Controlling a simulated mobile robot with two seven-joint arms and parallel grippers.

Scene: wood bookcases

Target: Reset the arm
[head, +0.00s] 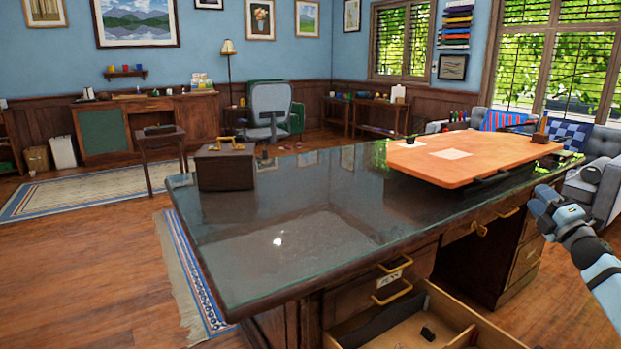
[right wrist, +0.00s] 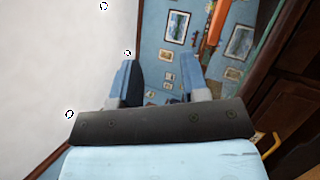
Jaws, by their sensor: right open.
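My right gripper (head: 541,205) is at the right side of the head view, raised beside the right end of the large desk (head: 300,225). My right forearm comes in from the lower right. In the right wrist view the gripper (right wrist: 157,78) has its two blue fingers apart with nothing between them. Past the fingers, that view shows a tilted blue wall with framed pictures. My left gripper is in neither view.
An open drawer (head: 495,334) sticks out of the desk at the bottom, with a small black item (head: 428,333) inside. An orange board (head: 455,172) and a dark box (head: 225,168) stand on the desktop. The front middle of the desktop is clear.

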